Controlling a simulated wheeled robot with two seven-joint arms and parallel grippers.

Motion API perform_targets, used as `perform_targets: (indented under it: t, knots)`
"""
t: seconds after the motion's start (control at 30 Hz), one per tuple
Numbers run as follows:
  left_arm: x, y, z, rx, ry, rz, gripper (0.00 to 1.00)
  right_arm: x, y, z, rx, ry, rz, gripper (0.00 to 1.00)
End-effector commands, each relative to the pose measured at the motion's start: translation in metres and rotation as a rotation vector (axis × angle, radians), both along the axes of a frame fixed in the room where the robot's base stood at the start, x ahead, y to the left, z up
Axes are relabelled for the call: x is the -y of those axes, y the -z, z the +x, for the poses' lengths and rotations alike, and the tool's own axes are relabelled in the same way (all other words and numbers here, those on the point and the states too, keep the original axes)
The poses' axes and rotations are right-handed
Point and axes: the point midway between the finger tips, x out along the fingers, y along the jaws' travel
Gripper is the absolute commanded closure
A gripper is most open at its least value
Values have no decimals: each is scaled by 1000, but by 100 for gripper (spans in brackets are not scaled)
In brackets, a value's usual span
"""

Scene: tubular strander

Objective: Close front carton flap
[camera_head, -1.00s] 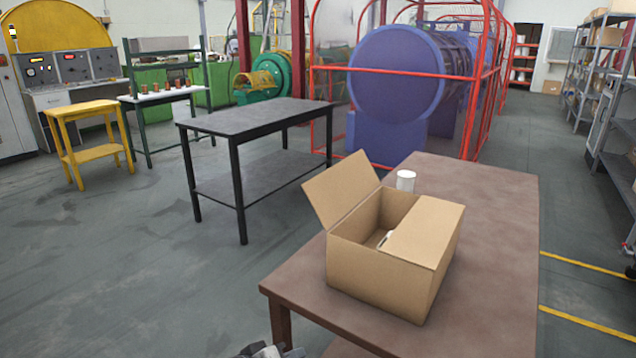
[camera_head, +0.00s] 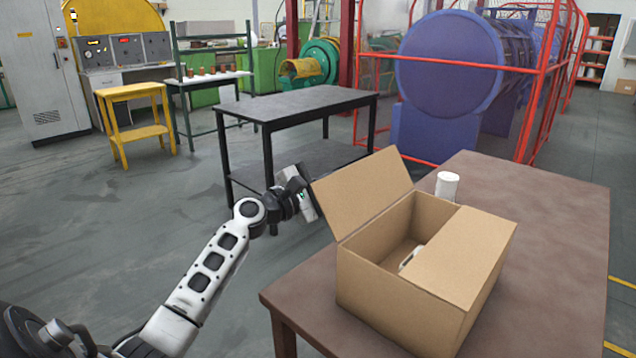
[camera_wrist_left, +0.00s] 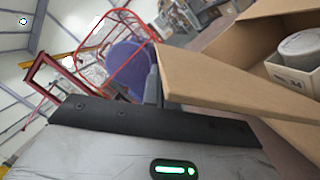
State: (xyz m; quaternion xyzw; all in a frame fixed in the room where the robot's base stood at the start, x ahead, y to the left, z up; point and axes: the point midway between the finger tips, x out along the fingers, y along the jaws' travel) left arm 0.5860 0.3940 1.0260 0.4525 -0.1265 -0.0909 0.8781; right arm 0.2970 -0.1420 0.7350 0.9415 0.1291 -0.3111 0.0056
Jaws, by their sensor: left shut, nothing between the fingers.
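An open cardboard carton (camera_head: 400,300) stands on the brown table. Its left flap (camera_head: 362,192) is raised and leans outward; its right flap (camera_head: 458,250) lies flat over the right part of the opening. A white item (camera_head: 410,258) shows inside. My left gripper (camera_head: 306,192) is shut and empty, just left of the raised flap, on its outer side; I cannot tell whether they touch. In the left wrist view the flap (camera_wrist_left: 225,85) crosses close in front of the gripper, and a grey round item (camera_wrist_left: 300,48) sits inside the carton. My right gripper is not in view.
A white cylinder (camera_head: 447,185) stands on the brown table (camera_head: 545,220) behind the carton. A dark table (camera_head: 295,107) stands behind my left arm. Red fencing (camera_head: 545,70) surrounds the blue machine. The table right of the carton is clear.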

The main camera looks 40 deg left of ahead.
Motion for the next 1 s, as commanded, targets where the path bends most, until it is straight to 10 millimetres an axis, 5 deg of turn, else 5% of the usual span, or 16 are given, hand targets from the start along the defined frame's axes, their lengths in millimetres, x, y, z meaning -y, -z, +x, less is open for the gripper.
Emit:
perform_targets:
  t: [0.23,1.0]
  knots:
    - [7,-4,24,0,-1,2,100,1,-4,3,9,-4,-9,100]
    - [17,-9,31,5,7,63,100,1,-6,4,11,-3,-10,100]
